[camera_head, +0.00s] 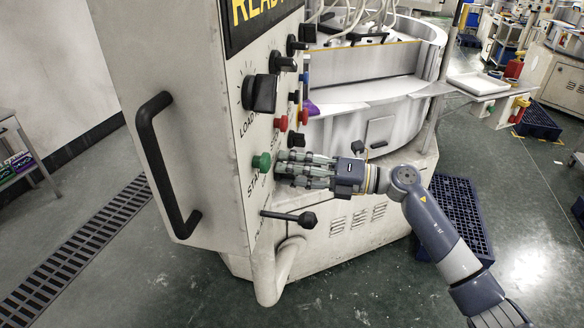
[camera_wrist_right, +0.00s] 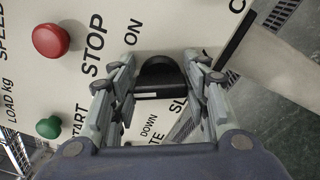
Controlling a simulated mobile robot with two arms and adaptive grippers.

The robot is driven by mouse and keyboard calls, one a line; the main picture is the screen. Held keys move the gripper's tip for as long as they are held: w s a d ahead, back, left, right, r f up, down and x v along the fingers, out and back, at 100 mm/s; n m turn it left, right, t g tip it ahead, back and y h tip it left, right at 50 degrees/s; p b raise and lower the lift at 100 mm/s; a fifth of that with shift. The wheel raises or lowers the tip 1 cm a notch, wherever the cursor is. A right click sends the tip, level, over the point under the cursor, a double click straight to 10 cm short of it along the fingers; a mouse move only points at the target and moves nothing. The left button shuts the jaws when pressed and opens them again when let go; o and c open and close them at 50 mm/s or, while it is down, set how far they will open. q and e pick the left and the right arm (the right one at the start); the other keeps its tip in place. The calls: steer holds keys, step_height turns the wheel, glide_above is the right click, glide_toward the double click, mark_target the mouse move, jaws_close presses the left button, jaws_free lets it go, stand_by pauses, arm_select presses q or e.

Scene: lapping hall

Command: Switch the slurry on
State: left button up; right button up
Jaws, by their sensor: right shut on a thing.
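A black rotary knob (camera_wrist_right: 160,78) on the pale control panel (camera_wrist_right: 235,70) shows in the right wrist view, between the lettering ON and a partly hidden word starting SL. My right gripper (camera_wrist_right: 158,95) has its fingers on both sides of this knob and is shut on it. In the head view my right gripper (camera_head: 285,170) reaches the panel from the right, and its fingers hide the knob. My left gripper is not in view.
A green START button (camera_head: 262,162) and a red STOP button (camera_head: 281,122) sit close to the gripper. Other black knobs (camera_head: 259,93) are above. A lever with a black ball (camera_head: 307,220) sticks out below. A black handle (camera_head: 157,160) is on the cabinet's left.

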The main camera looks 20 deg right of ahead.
steer(key=m+p, duration=0.4)
steer(key=m, duration=0.1)
steer(key=shift+m, duration=0.3)
steer(key=m+p, duration=0.3)
steer(key=shift+f, duration=0.15)
steer(key=shift+f+m+p, duration=0.2)
steer(key=shift+m+p, duration=0.55)
steer(key=shift+m, duration=0.65)
steer(key=o, duration=1.1)
steer(key=shift+c, duration=0.2)
steer(key=shift+d, duration=0.15)
